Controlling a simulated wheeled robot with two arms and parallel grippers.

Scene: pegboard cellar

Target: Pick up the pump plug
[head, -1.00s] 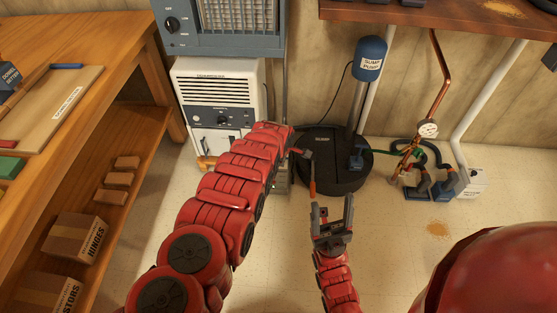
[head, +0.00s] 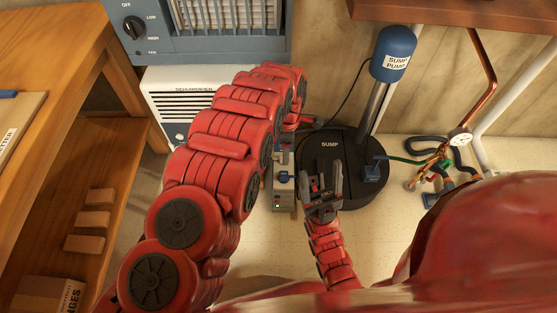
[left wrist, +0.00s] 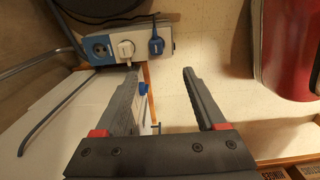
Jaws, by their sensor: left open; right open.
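A grey power strip (head: 283,182) stands on the floor between the white dehumidifier and the black sump lid. In the left wrist view the strip (left wrist: 105,63) carries a white plug (left wrist: 124,49) and a blue plug (left wrist: 156,46); I cannot tell for sure which is the pump's. My left gripper (left wrist: 160,73) is open and empty, its fingertips just short of these plugs. In the head view my left arm mostly hides it. My right gripper (head: 322,188) is open and empty in front of the sump lid, right of the strip.
The blue sump pump (head: 394,55) rises on a pole from the black sump lid (head: 345,150). The dehumidifier (head: 180,105) is behind my left arm. Copper pipe (head: 482,65) and hoses are at the right. A wooden shelf bench (head: 65,75) is at the left.

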